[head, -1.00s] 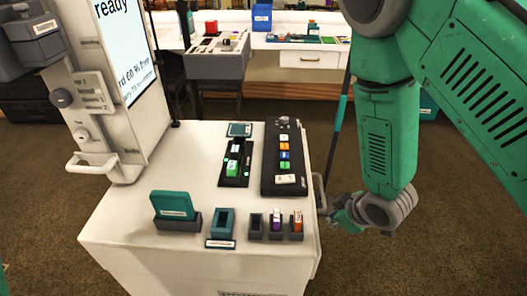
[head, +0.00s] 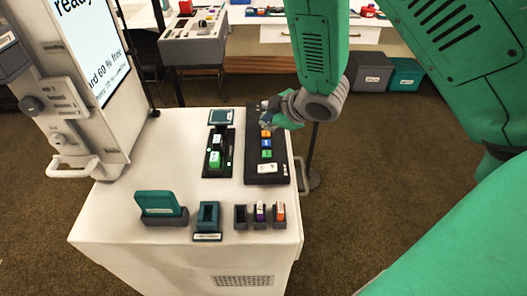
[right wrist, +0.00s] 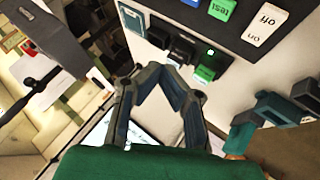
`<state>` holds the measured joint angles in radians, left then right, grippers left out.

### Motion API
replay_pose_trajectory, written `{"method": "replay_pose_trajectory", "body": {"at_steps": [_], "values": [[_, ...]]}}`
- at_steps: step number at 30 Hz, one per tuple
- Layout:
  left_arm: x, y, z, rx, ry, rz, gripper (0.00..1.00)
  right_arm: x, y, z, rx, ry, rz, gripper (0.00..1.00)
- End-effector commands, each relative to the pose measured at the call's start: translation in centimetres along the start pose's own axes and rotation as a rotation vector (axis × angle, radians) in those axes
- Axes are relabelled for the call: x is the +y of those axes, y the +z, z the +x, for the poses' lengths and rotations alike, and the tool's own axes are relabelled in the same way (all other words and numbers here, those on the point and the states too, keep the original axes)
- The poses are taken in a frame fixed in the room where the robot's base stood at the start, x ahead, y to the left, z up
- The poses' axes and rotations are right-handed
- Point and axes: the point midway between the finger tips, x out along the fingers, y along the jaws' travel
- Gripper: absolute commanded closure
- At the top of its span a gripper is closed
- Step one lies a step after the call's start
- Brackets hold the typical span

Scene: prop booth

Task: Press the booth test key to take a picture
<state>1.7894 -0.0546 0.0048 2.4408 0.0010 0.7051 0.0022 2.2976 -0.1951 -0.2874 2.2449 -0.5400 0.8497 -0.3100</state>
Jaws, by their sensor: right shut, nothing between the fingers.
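The black key panel (head: 252,160) lies at the right side of the white booth cart's top, with orange, blue and green keys and a white on/off switch (head: 267,168). The green key (head: 266,154) reads "TEST" in the right wrist view (right wrist: 222,8), between a blue key and the switch (right wrist: 265,25). My right gripper (head: 270,112) is above the panel's far end, beyond the orange key (head: 266,133), and hides keys there. It is shut and empty; its fingers (right wrist: 160,80) show apart from the test key in the wrist view. My left gripper is not in view.
Left of the panel is a black holder with a green block (head: 215,158). A teal card stand (head: 160,203), a teal holder (head: 208,214) and small dark slots (head: 240,216) line the front. The tall white screen unit (head: 110,130) stands left. A handle (head: 302,175) juts from the right edge.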

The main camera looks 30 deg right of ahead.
Motion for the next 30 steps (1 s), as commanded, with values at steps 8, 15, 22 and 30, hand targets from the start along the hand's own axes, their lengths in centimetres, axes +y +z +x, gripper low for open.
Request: {"method": "replay_pose_trajectory", "body": {"at_steps": [8,15,22,30], "values": [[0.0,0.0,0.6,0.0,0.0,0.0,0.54,-0.3,0.4,0.5,0.0,0.0,0.002,1.0],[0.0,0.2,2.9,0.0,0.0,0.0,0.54,-1.6,1.7,2.2,-0.001,-0.001,0.002,1.0],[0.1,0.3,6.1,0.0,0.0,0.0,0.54,-3.4,3.5,4.6,-0.001,-0.001,0.001,1.0],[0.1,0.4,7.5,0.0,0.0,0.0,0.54,-4.5,4.6,6.1,-0.001,0.0,0.003,1.0]]}}
